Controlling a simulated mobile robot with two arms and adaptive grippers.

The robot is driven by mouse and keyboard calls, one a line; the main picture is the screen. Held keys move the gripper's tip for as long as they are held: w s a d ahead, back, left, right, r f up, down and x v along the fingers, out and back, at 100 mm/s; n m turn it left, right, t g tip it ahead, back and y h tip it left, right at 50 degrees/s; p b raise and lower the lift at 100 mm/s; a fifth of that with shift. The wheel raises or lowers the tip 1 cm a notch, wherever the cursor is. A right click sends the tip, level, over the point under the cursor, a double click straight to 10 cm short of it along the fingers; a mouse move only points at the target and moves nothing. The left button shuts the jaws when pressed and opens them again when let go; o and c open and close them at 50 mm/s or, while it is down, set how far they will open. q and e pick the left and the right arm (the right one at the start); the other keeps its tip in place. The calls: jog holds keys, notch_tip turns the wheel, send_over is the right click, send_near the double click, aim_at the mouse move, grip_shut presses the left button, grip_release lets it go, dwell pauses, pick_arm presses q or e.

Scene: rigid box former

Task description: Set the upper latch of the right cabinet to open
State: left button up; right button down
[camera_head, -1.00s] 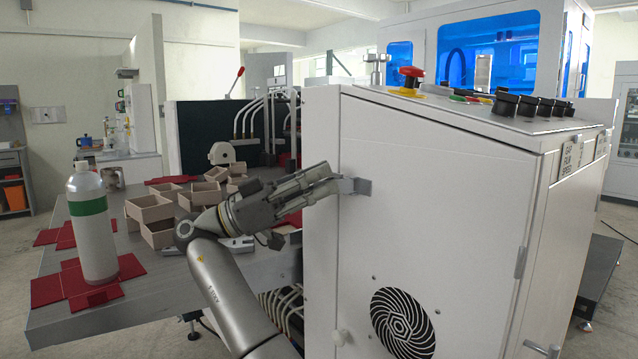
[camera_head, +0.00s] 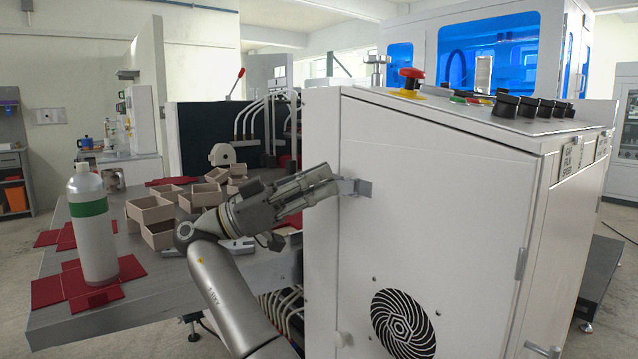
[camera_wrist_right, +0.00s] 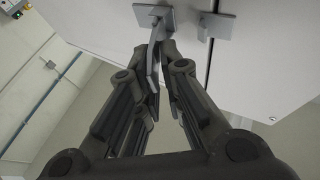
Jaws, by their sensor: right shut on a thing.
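The right cabinet (camera_head: 440,220) is a white box with a door on its front face. Its upper latch (camera_head: 363,188) is a small grey metal piece at the door's left edge. In the right wrist view, the latch shows as a square plate with a bent lever (camera_wrist_right: 152,63), and a separate grey catch (camera_wrist_right: 216,27) sits across the door seam. My right gripper (camera_head: 335,183) reaches the latch from the left. In the wrist view, its fingers (camera_wrist_right: 158,52) are closed on the lever. The fingers partly hide the lever in the head view. My left gripper is out of view.
A table (camera_head: 85,315) on the left holds a white bottle (camera_head: 95,240) with a green band, several open boxes (camera_head: 150,210) and red flat blanks. A red emergency knob (camera_head: 412,75) and black dials top the cabinet. A round fan grille (camera_head: 403,322) is low on the door.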

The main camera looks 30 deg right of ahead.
jog(key=shift+r, duration=0.1)
jog(key=c, duration=1.7)
grip_release()
jog(key=shift+w, duration=0.1)
jog(key=shift+a, duration=0.1)
jog(key=shift+v, duration=3.75)
